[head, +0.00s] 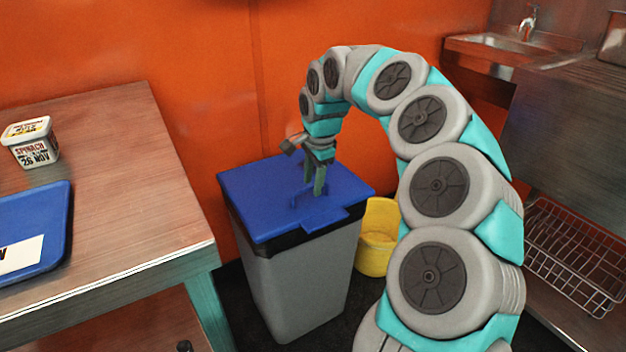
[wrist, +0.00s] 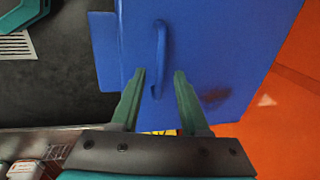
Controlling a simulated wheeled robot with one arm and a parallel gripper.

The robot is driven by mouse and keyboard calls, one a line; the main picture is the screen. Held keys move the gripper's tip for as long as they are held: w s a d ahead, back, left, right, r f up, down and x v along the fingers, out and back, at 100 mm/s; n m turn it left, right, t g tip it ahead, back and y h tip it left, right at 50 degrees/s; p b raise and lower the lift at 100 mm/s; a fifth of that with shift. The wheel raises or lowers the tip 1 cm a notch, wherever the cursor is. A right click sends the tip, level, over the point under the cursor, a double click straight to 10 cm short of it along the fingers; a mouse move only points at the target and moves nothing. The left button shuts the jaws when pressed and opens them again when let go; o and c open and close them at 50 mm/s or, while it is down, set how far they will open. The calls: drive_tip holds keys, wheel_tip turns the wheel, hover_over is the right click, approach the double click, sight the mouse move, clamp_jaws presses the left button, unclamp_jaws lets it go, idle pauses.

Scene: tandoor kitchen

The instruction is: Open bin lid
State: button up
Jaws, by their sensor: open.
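The grey bin (head: 298,285) stands on the dark floor with its blue lid (head: 262,195) lying flat and closed on top. The lid has a front tab (head: 327,220) and a raised bar handle, which shows in the wrist view (wrist: 160,50). My gripper (head: 315,190) points down over the lid, close to the handle. In the wrist view its two green fingers (wrist: 159,73) are apart, with the near end of the handle between their tips. I cannot tell whether the fingers touch the lid or handle.
A steel-topped table (head: 120,170) stands left of the bin, holding a spinach tub (head: 31,143) and a blue tray (head: 62,215). A yellow bucket (head: 372,255) is close behind the bin's right side. The orange wall (head: 200,60) is behind; a wire basket (head: 575,255) is at right.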

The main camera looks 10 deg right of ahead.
clamp_jaws()
idle(1.3)
